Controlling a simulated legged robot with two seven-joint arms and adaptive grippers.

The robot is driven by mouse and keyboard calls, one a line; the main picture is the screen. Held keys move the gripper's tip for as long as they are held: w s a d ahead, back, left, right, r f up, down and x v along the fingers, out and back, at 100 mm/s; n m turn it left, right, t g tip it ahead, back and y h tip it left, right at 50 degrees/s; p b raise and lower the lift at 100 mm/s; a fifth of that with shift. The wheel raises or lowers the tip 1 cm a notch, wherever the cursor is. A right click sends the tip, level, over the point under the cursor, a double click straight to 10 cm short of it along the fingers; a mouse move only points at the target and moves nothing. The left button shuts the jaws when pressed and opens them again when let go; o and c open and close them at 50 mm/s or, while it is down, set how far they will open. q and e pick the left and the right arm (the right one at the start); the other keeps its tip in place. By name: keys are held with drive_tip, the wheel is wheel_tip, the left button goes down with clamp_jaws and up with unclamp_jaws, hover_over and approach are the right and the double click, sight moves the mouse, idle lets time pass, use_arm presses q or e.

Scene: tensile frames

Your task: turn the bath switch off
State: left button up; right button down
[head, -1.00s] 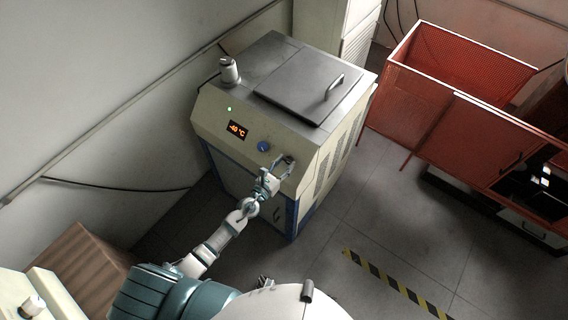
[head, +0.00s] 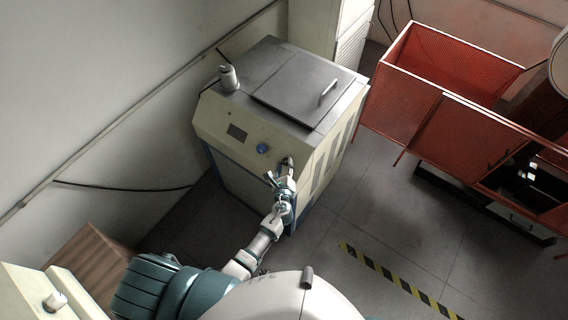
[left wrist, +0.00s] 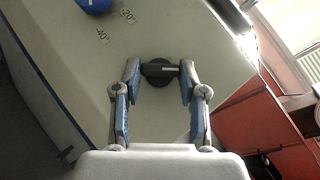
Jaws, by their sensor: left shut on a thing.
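The bath (head: 275,130) is a cream cabinet with a grey lidded top. Its display (head: 237,132) is dark. The bath switch is a black rotary knob (left wrist: 159,71) with a bar-shaped handle, low on the sloping front panel. My left gripper (head: 280,173) is at the right part of that panel. In the left wrist view its two fingers (left wrist: 161,69) are shut on the switch, one at each end of the handle. The handle lies nearly level across that picture. My right gripper is not in view.
A blue knob (head: 262,148) is up and left of the switch, near printed temperature marks. A red mesh cart (head: 430,107) is at the right. The floor between is clear, with striped tape (head: 392,280).

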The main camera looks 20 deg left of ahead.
use_arm(q)
drive_tip(key=n+g+y+p, duration=0.1)
drive_tip(key=n, duration=0.1)
drive_tip(key=n+g+y, duration=0.1)
drive_tip(key=n, duration=0.1)
drive_tip(key=r+n+g+p, duration=0.1)
drive_tip(key=n, duration=0.1)
drive_tip(key=shift+w+d+g+y+p, duration=0.2)
drive_tip(key=shift+w+g+y+p, duration=0.1)
drive_tip(key=shift+y+p, duration=0.1)
drive_tip(key=shift+n+g+p, duration=0.6)
drive_tip(key=shift+n+g, duration=0.3)
drive_tip(key=shift+n, duration=0.2)
drive_tip(key=shift+a, duration=0.1)
drive_tip(key=o, duration=0.9)
drive_tip(key=shift+o, duration=1.2)
drive_tip(key=shift+f, duration=0.1)
drive_tip(key=shift+g, duration=0.3)
